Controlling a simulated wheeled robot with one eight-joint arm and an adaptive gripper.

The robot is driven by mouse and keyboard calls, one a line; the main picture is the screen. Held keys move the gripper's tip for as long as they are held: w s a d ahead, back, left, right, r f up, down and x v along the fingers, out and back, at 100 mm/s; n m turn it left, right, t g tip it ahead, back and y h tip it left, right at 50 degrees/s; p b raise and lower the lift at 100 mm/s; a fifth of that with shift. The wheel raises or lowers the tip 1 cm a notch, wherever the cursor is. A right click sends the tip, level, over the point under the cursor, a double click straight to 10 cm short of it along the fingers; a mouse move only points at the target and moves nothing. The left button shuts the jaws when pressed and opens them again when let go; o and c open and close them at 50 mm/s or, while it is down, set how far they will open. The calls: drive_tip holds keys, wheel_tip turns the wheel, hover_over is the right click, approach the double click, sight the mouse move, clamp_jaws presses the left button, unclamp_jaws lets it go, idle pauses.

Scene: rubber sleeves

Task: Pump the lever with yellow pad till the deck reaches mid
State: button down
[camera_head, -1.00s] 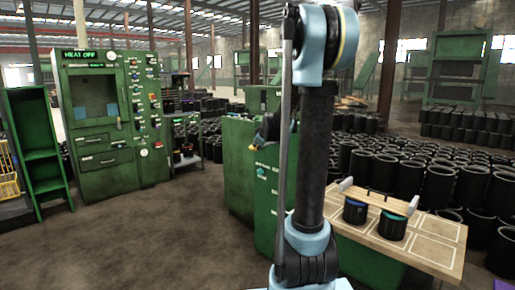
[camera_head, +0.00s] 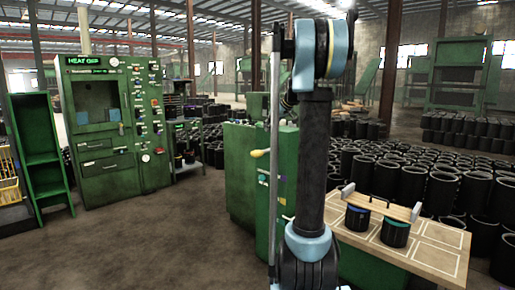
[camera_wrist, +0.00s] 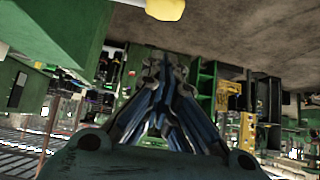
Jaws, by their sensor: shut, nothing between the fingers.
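The lever's yellow pad (camera_head: 259,153) juts from the left side of a green machine (camera_head: 245,185), left of my arm in the head view. In the wrist view the yellow pad (camera_wrist: 165,8) is cut off by the top edge, with a pale part beside it. My gripper (camera_wrist: 153,72) points away from the wrist, its blue-grey fingers close together with nothing between them. The pad is apart from the fingers in that picture. My arm mostly hides the gripper in the head view. I cannot tell which surface is the deck, or its height.
A wooden-topped table (camera_head: 432,247) at right carries two black sleeves (camera_head: 395,232) and a handled board (camera_head: 385,206). Rows of black sleeves stand behind it. A green heat cabinet (camera_head: 108,130) stands at left. The floor between is clear.

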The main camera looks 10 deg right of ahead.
hover_over(258, 151)
drive_tip(key=f, duration=0.7)
drive_tip(key=shift+s, duration=0.35)
wheel_tip(258, 151, down, 3)
drive_tip(key=shift+w, duration=0.1)
drive_tip(key=shift+f, duration=0.6)
drive_tip(key=shift+a+f, duration=0.1)
